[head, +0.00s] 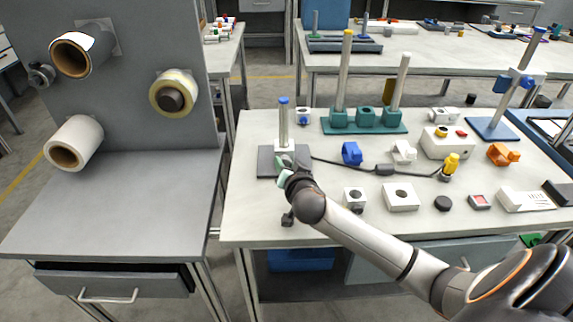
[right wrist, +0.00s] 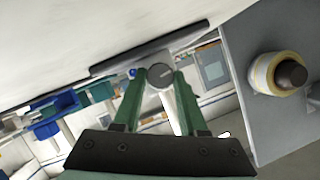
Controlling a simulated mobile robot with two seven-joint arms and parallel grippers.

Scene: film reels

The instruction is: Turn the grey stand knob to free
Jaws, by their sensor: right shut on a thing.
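The grey stand has a dark flat base (head: 265,166) and an upright metal post (head: 283,128) with a blue cap, at the left end of the bench. Its round grey knob (right wrist: 160,75) shows between my green fingertips in the right wrist view, with a light line across its face. My right gripper (head: 286,166) reaches the foot of the post, and its fingers (right wrist: 160,82) are shut on the knob from both sides. In the head view the gripper hides the knob. My left gripper is not in view.
A black cable (head: 345,166) runs right from near the stand. Blue, white and orange clamps (head: 351,152) and small boxes (head: 401,197) stand to the right. A green base with posts (head: 365,129) is behind. A grey panel with film reels (head: 72,54) stands at left.

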